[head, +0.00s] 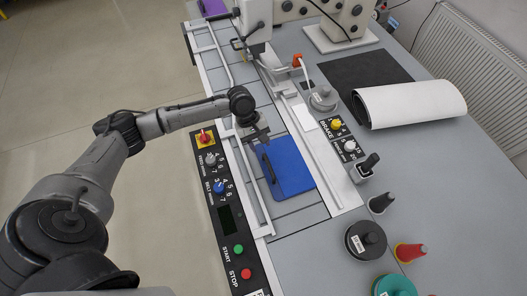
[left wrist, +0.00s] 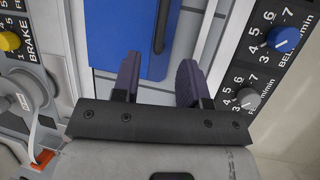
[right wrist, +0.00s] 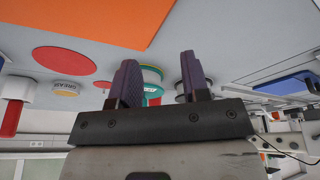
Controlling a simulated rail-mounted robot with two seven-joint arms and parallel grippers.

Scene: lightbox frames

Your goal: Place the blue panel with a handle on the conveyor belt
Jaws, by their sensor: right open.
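The blue panel (head: 293,172) lies flat on the conveyor belt (head: 295,220) in the head view, with its dark handle (head: 268,166) along its left side. My left gripper (head: 254,132) is just beyond the panel's upper left corner. In the left wrist view, my left gripper (left wrist: 159,75) is open and empty. Its fingers point at the panel (left wrist: 115,38) and the handle (left wrist: 162,28) lies ahead of the gap, apart from the fingertips. My right gripper (right wrist: 160,78) is open and empty in the right wrist view and is outside the head view.
A control panel (head: 228,217) with knobs and buttons runs along the belt's left side. A white roll (head: 410,103), a black mat (head: 362,70) and several spools, including a green one (head: 394,287), stand on the table at right. An orange surface (right wrist: 95,18) shows in the right wrist view.

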